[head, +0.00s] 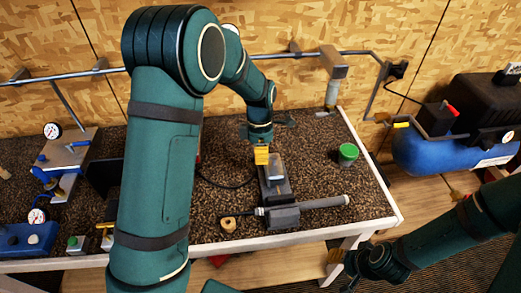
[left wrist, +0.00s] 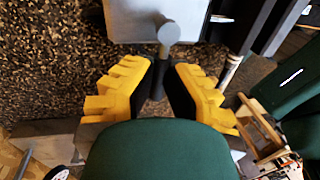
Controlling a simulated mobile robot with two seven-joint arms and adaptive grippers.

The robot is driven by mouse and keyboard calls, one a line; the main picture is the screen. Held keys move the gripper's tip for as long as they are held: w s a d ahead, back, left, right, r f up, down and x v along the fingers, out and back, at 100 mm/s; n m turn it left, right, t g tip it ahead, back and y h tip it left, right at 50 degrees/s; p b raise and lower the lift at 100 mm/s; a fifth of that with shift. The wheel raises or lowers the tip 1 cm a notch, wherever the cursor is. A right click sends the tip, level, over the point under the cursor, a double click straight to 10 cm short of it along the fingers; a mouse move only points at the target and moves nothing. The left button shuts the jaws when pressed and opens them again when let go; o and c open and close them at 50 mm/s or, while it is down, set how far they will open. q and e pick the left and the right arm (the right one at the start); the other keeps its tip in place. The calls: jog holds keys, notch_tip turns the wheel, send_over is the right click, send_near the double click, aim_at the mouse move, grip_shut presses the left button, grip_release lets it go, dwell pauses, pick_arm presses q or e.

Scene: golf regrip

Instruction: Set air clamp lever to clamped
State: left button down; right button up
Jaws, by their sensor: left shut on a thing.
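The air clamp (head: 283,217) is a dark grey device near the front edge of the workbench, with a grey golf-club grip (head: 322,202) lying across it. My left gripper (head: 262,155), with yellow fingers, points down at the back of the clamp. In the left wrist view its fingers (left wrist: 163,88) are closed around a grey lever (left wrist: 168,33) with a round end, beside a light grey block. The head view hides the lever behind the fingers. My right gripper (head: 352,268) is low at the right, dark and partly seen, away from the clamp.
Gauges and fittings (head: 68,155) crowd the left end. A blue compressor tank (head: 430,153) stands at the right.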

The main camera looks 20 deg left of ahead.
pick_arm(q)
jog(key=shift+s+d+f+n, duration=0.1)
jog(key=shift+s+f+n, duration=0.1)
jog(key=shift+s+n, duration=0.15)
dwell(0.3)
jog(key=c, duration=0.9)
grip_release()
jog(key=shift+w, duration=0.1)
jog(key=shift+w+r, duration=0.1)
jog(key=shift+r, duration=0.1)
jog(key=shift+w+r, duration=0.1)
jog(key=shift+r, duration=0.25)
jog(key=r, duration=0.3)
jog(key=w+r, duration=0.1)
jog(key=r, duration=0.3)
jog(key=a+r, duration=0.1)
jog(key=r, duration=0.2)
jog(key=shift+w+a+r, duration=0.1)
jog(key=shift+w+r, duration=0.3)
